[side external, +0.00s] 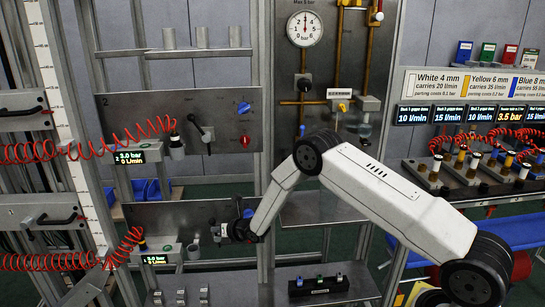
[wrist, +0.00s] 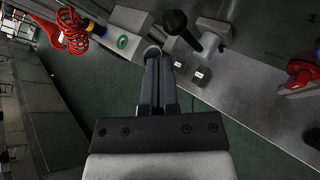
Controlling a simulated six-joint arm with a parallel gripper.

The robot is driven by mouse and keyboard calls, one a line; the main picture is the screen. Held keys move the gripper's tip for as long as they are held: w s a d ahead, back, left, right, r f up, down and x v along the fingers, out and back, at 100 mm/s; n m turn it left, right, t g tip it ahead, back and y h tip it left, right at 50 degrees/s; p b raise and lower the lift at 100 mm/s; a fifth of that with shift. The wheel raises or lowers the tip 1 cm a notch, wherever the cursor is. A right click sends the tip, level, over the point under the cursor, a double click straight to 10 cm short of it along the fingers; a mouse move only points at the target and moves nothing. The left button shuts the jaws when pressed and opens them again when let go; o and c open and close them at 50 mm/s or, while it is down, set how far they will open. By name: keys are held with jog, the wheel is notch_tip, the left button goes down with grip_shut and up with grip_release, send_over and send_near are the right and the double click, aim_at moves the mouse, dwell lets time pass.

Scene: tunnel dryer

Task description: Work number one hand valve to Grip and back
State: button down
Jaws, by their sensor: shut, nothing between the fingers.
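The lower panel (side external: 165,218) carries a hand valve, partly hidden by my gripper in the side view. In the wrist view its lever has a black knob (wrist: 175,22) and a grey hub (wrist: 209,42). Two dark plates (wrist: 198,75) with small white labels sit below the lever; I cannot read them. My gripper (wrist: 154,58) is shut and empty, its fingertips left of the hub and apart from the lever. They overlap a round grey fitting (wrist: 152,50) in the picture; I cannot tell whether they touch it. In the side view my gripper (side external: 226,231) is at the lower panel.
A red knob (wrist: 301,76) stands to the right on the panel. A red coiled hose (wrist: 74,30) hangs at upper left, by a grey block with a green mark (wrist: 122,42). The upper panel (side external: 225,105), marked 2, has a similar lever. A shelf (side external: 235,288) lies below.

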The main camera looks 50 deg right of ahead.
jog(key=s+a+r, duration=0.3)
jog(key=s+r, duration=0.4)
jog(key=shift+r, duration=0.15)
dwell(0.3)
dwell(0.4)
jog(key=s+r+m+g, duration=0.2)
jog(key=s+m+g, duration=0.1)
jog(key=s+m, duration=0.6)
jog(key=s+r+m+g, duration=0.3)
jog(key=s+m+g, duration=0.1)
jog(key=s+m, duration=0.6)
jog(key=s+r+m+g+h, duration=0.1)
jog(key=s+r+m+g, duration=0.1)
jog(key=s+m, duration=0.8)
jog(key=shift+a+r+m+g, duration=0.45)
jog(key=shift+m+g, duration=0.25)
jog(key=shift+m, duration=0.5)
dwell(2.3)
